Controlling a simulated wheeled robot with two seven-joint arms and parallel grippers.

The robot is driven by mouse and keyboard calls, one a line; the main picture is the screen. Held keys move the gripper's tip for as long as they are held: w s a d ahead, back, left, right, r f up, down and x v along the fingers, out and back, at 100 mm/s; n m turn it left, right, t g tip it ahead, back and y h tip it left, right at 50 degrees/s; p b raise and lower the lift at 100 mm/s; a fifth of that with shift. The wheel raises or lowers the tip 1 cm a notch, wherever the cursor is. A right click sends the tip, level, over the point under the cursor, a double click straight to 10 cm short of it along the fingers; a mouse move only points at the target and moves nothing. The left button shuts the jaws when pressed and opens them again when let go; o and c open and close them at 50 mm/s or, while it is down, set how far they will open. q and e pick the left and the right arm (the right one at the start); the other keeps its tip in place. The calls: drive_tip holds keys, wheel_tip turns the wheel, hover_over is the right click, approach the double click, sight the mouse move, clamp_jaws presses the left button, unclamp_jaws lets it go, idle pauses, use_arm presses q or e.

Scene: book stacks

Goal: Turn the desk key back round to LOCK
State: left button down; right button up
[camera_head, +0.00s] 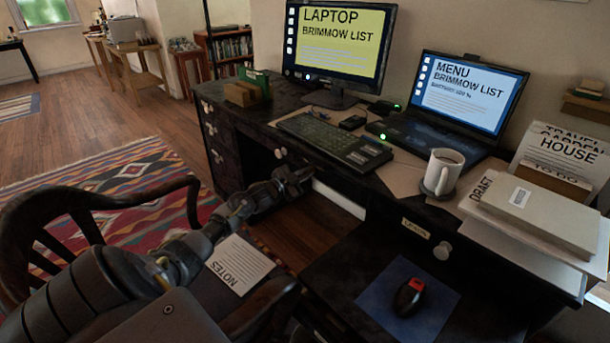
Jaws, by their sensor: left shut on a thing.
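The dark desk (262,118) runs along the wall, with a pale round knob (280,153) on its front. My left gripper (303,176) reaches from the lower left to the desk front, just below and right of that knob. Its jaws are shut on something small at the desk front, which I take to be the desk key. The jaws hide the key, so I cannot tell which way it is turned. I cannot make out a LOCK mark there. My right gripper is not in view.
A wooden chair (192,205) with a NOTES sheet (239,264) stands beside my left arm. On the desk are a keyboard (330,139), laptop (440,128), mug (442,171) and grey book (545,215). A mouse (409,296) lies on a blue mat (375,300) lower down.

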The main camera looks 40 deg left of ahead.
use_arm(q)
drive_tip(key=shift+m, duration=0.5)
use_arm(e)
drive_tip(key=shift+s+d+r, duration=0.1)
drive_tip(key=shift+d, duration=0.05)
use_arm(q)
drive_tip(key=c, duration=1.6)
unclamp_jaws()
drive_tip(key=shift+o, duration=0.2)
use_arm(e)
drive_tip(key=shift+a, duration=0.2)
use_arm(q)
drive_tip(key=s+p, duration=0.1)
drive_tip(key=s, duration=0.9)
drive_tip(key=shift+s+a+p, duration=0.3)
drive_tip(key=shift+s+a, duration=0.05)
drive_tip(key=shift+a, duration=0.1)
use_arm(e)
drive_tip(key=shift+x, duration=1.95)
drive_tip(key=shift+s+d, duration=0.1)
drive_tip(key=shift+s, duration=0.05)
